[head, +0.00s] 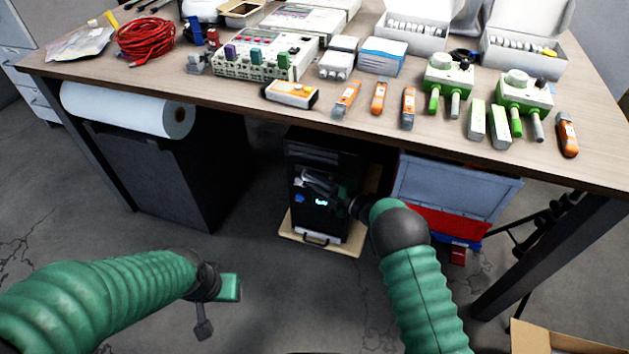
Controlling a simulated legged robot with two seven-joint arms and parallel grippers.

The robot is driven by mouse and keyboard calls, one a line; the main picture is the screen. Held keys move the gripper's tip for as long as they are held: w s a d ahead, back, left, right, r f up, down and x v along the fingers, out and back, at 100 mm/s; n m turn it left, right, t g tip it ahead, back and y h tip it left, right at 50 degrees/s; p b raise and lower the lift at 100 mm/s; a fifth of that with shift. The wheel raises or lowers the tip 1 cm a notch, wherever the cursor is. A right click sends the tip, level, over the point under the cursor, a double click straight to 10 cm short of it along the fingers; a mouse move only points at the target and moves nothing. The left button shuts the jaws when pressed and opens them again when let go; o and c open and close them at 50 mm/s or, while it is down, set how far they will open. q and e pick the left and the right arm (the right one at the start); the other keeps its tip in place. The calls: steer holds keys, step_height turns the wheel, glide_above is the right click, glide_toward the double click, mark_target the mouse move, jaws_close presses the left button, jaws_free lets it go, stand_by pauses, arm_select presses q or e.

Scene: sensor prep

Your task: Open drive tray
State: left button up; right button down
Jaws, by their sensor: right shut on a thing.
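A black computer tower (318,219) stands upright under the desk on a light wooden board (295,237). Its front faces me and shows a small lit display and a blue mark. My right gripper (306,179) is at the upper front of the tower. It is shut on what appears to be the drive tray, but its fingers hide the tray and I cannot tell how far out it is. My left gripper (215,308) hangs over the floor at the lower left, apart from the tower; its jaw gap is not clear.
The desk edge (230,103) runs above the tower. A dark cabinet (185,180) with a white paper roll (125,110) is left of it. A grey bin (450,185) and red box (440,221) stand right. The floor in front is mostly clear.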

steer(key=shift+s+f, duration=0.1)
steer(key=shift+f, duration=0.1)
steer(key=s+a+p, duration=0.4)
steer(key=s+p, duration=0.4)
steer(key=s, duration=0.5)
steer(key=c, duration=1.5)
jaws_free()
steer(key=shift+w, duration=0.1)
steer(key=shift+r, duration=0.1)
